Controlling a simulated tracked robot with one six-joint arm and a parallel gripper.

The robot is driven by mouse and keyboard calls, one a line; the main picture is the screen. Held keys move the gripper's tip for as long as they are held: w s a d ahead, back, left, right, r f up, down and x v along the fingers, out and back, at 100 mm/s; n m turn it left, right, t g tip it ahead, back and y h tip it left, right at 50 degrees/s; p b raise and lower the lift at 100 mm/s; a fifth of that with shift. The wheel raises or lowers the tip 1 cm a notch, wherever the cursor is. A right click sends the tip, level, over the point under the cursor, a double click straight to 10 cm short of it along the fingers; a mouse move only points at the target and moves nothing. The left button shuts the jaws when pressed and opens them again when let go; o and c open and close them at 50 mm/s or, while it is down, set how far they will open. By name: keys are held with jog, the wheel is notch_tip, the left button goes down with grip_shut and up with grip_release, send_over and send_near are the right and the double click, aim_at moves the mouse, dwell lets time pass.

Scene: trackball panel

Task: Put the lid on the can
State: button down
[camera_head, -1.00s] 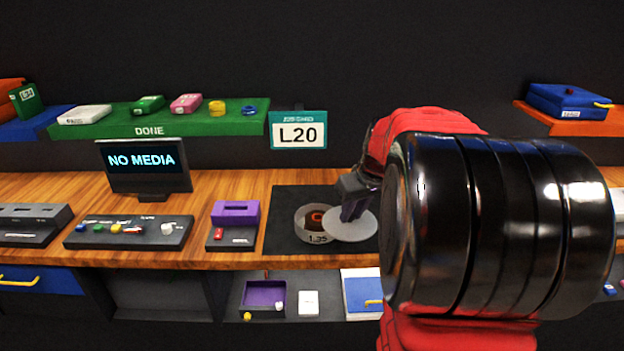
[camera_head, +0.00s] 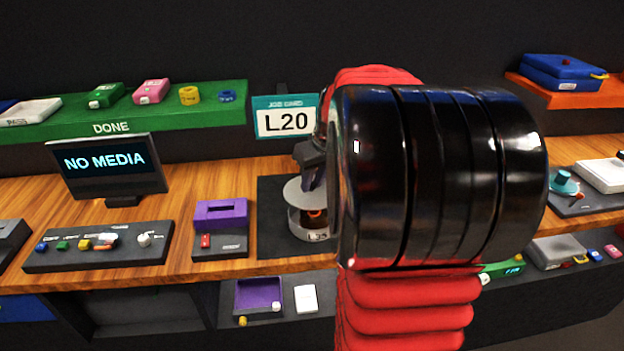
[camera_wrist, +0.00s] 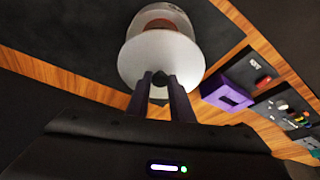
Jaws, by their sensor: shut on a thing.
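The lid (camera_head: 299,196) is a thin pale grey disc. My gripper (camera_head: 311,180) is shut on it from above. My arm hides the mat's right side.
A purple slotted block (camera_head: 221,213) and a control panel (camera_head: 98,247) stand left of the mat (camera_head: 283,195). A monitor (camera_head: 108,162) is farther left. A job card reading L20 (camera_head: 286,117) stands behind. A green DONE shelf (camera_head: 150,118) is at the back left.

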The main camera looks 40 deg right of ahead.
aim_at(318, 195)
jog(key=shift+s+d+f, duration=0.1)
jog(key=shift+s+d, duration=0.1)
jog(key=shift+d, duration=0.05)
jog(key=shift+f, duration=3.1)
jog(key=shift+s+r, duration=0.1)
jog(key=shift+f, duration=0.2)
dwell(0.5)
jog(key=c, duration=1.5)
grip_release()
jog(key=shift+o, duration=0.6)
jog(key=o, duration=0.4)
